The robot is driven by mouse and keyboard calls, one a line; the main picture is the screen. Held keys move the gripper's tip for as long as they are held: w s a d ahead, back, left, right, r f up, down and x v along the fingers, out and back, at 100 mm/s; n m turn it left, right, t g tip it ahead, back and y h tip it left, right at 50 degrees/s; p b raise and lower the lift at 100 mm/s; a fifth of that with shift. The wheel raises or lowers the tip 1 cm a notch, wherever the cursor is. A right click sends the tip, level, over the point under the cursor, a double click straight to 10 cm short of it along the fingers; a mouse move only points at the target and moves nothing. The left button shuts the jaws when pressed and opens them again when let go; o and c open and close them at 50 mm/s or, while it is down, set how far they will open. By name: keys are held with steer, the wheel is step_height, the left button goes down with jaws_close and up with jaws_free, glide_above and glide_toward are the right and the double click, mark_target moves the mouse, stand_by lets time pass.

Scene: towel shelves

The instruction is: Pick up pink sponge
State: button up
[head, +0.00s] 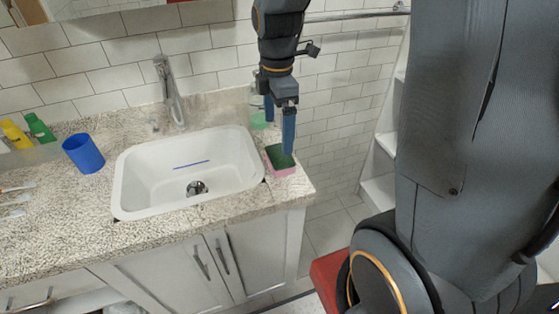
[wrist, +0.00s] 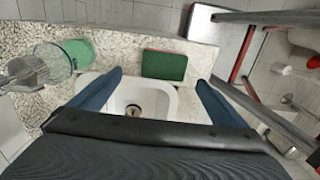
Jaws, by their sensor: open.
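The pink sponge (head: 282,171) lies on the counter at the right side of the sink, near the counter's right end. Its top is dark green and its side is pink. In the wrist view the sponge (wrist: 164,66) lies ahead of the fingers, with its green top showing and a pink-red edge. My gripper (head: 279,128) hangs over the sponge with its blue fingers pointing down. In the wrist view my gripper (wrist: 159,77) has its fingers wide apart and nothing between them. The sponge appears sideways within the gap. I cannot tell the exact height of the fingertips above it.
The white sink (head: 150,185) is left of the sponge, with a faucet (head: 172,92) behind it. A clear bottle with green liquid (head: 257,117) stands close behind my gripper. A blue cup (head: 83,154) stands left of the sink. White shelves (head: 378,190) are at right.

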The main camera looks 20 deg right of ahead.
mark_target(280, 155)
step_height(280, 155, down, 2)
steer(key=shift+s+f, duration=0.1)
steer(key=shift+f, duration=0.15)
steer(key=f, duration=0.1)
steer(key=f+p, duration=0.1)
steer(key=f, duration=0.1)
steer(key=shift+s+d+f+p, duration=0.1)
steer(key=shift+s+f+p, duration=0.2)
steer(key=shift+s+f, duration=0.1)
steer(key=shift+f, duration=0.65)
steer(key=c, duration=1.2)
steer(key=shift+w+r, duration=0.1)
step_height(280, 155, up, 10)
steer(key=b, duration=0.1)
